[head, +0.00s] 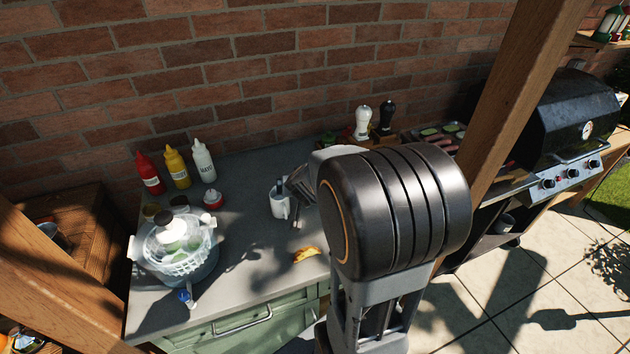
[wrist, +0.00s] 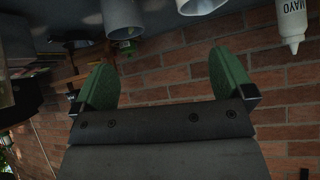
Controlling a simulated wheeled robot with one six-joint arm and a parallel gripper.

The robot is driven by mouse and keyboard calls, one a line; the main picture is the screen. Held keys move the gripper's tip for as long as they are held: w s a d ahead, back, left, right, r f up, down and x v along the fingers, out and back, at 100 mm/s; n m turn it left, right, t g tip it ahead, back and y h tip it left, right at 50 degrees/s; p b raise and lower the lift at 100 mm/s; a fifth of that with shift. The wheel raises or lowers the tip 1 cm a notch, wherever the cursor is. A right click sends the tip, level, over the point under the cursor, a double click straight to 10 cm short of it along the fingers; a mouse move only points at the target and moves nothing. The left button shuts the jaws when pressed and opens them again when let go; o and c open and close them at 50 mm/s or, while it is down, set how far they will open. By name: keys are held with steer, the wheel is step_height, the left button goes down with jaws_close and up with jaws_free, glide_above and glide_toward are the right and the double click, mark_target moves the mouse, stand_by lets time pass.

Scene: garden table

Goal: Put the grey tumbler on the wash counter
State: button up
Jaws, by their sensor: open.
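In the wrist view, a grey cup (wrist: 122,16), which looks like the grey tumbler, shows at the top edge, partly cut off. A paler cup (wrist: 200,5) is to its right. My gripper (wrist: 170,85) is open, its two green fingers wide apart with nothing between them. The cups lie beyond the fingertips, apart from them. In the head view, a white mug (head: 281,206) stands on the grey counter (head: 250,245). I cannot pick out the tumbler there; my arm covers that part of the counter. I cannot tell which surface is the wash counter.
Red, yellow and white squeeze bottles (head: 203,160) stand at the back left, near a salad spinner (head: 180,250). A yellow taco-like item (head: 306,254) lies near the front edge. A wooden post (head: 510,90) and a grill (head: 575,120) are at right. A brick wall (head: 220,70) runs behind.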

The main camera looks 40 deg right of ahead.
steer(key=shift+m+g+h, duration=0.5)
steer(key=shift+m+h, duration=0.2)
steer(key=shift+h, duration=0.2)
steer(key=w+d+f+b, duration=0.1)
steer(key=d+f, duration=0.1)
steer(key=w+d+f+b, duration=0.1)
steer(key=d+f, duration=0.1)
steer(key=d, duration=0.1)
steer(key=w+d+f+b, duration=0.1)
steer(key=d+f+b, duration=0.1)
steer(key=shift+w+d+f, duration=0.2)
steer(key=shift+d, duration=0.05)
steer(key=shift+b+x, duration=1.25)
steer(key=shift+x, duration=1.75)
steer(key=shift+w+d+r, duration=0.15)
steer(key=shift+c, duration=0.4)
steer(key=c, duration=1)
steer(key=shift+r, duration=0.2)
